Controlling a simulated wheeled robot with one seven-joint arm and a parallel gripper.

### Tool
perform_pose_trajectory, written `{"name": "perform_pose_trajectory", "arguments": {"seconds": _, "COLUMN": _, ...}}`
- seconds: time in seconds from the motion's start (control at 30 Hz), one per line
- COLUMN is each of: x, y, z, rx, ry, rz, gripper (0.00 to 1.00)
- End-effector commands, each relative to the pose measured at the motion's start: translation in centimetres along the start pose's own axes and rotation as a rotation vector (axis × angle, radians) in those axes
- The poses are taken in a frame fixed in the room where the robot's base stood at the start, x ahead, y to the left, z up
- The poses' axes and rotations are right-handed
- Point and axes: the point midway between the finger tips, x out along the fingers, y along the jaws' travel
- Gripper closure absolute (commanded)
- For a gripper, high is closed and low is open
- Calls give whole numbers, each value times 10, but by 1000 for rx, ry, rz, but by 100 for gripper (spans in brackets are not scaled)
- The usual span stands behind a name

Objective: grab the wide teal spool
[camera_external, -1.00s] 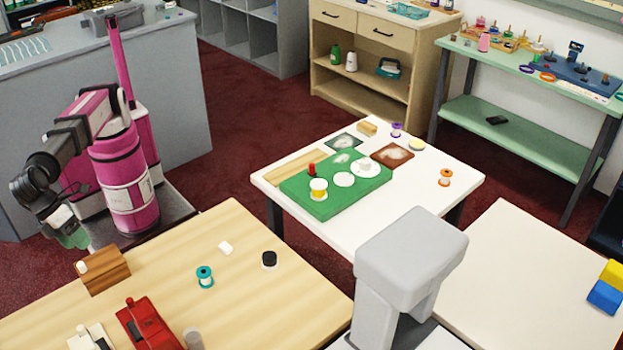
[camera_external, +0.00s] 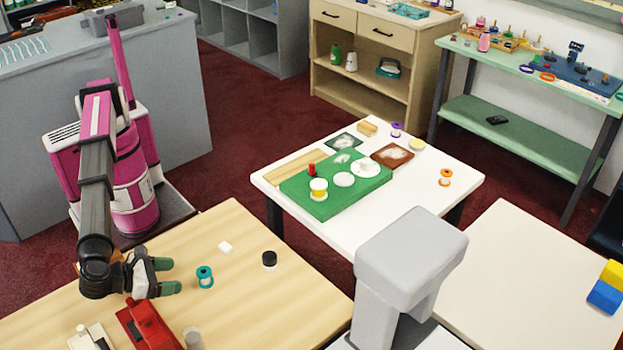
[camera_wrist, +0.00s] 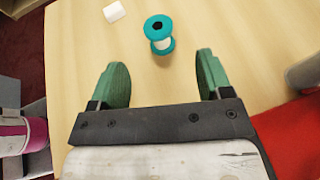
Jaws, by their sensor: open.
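The wide teal spool (camera_external: 205,277) stands upright on the light wooden table, with teal rims and a white middle. In the wrist view the teal spool (camera_wrist: 159,34) lies ahead of the fingertips, about midway between them. My gripper (camera_external: 167,277) is just left of the spool in the external view, its green fingers apart and pointing toward it. In the wrist view my gripper (camera_wrist: 160,75) is open with nothing between its fingers.
A white block (camera_external: 225,248) and a black-topped round piece (camera_external: 269,260) lie beyond the spool. A red device (camera_external: 150,325), a white device (camera_external: 90,337) and a grey cylinder (camera_external: 193,338) stand at the near side. The wood around the spool (camera_external: 240,300) is clear.

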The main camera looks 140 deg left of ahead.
Motion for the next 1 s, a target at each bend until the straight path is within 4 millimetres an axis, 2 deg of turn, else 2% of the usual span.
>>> {"name": "perform_pose_trajectory", "arguments": {"seconds": 0.13, "x": 24, "y": 1, "z": 0, "rx": -1, "ry": 1, "rz": 1, "gripper": 28}}
{"name": "perform_pose_trajectory", "arguments": {"seconds": 0.37, "x": 38, "y": 1, "z": 0, "rx": -2, "ry": 2, "rz": -1, "gripper": 28}}
{"name": "perform_pose_trajectory", "arguments": {"seconds": 0.7, "x": 81, "y": 3, "z": -1, "rx": -2, "ry": 2, "rz": 0, "gripper": 28}}
{"name": "perform_pose_trajectory", "arguments": {"seconds": 0.97, "x": 84, "y": 2, "z": -1, "rx": -2, "ry": 2, "rz": -2, "gripper": 28}}
{"name": "perform_pose_trajectory", "arguments": {"seconds": 1.0, "x": 84, "y": 2, "z": -1, "rx": -2, "ry": 2, "rz": -2, "gripper": 41}}
